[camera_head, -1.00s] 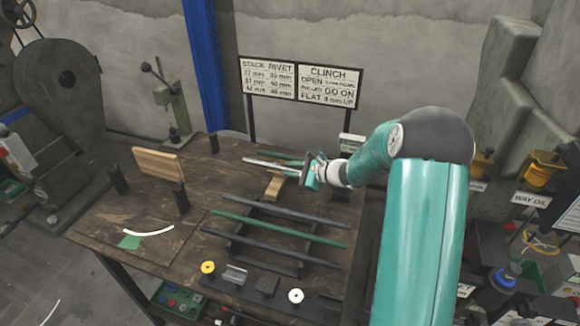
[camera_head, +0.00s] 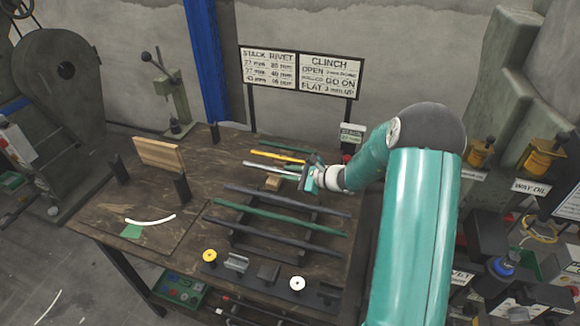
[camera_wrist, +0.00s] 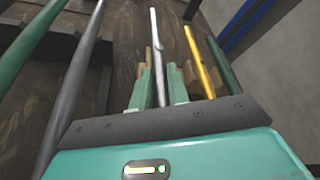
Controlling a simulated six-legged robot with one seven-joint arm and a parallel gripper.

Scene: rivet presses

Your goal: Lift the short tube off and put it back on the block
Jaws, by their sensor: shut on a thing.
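My gripper (camera_head: 310,179) is shut on a silver-grey tube (camera_head: 262,167) above the back of the dark wooden table. In the wrist view the tube (camera_wrist: 154,40) runs away from me between the two green fingers of the gripper (camera_wrist: 159,85). A small light wooden block (camera_head: 272,184) shows below the tube, left of the gripper. Whether the tube touches the block cannot be told. A yellow bar (camera_head: 277,156) lies just behind the tube; it also shows in the wrist view (camera_wrist: 198,60). A green bar (camera_head: 284,146) lies further back.
Several dark and green bars (camera_head: 280,221) lie on a rack in front of the gripper. A wooden board (camera_head: 158,153) stands between black posts at the left. A white curved strip (camera_head: 150,220) lies at front left. Small fixtures (camera_head: 268,272) line the front edge. A sign (camera_head: 300,75) stands behind.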

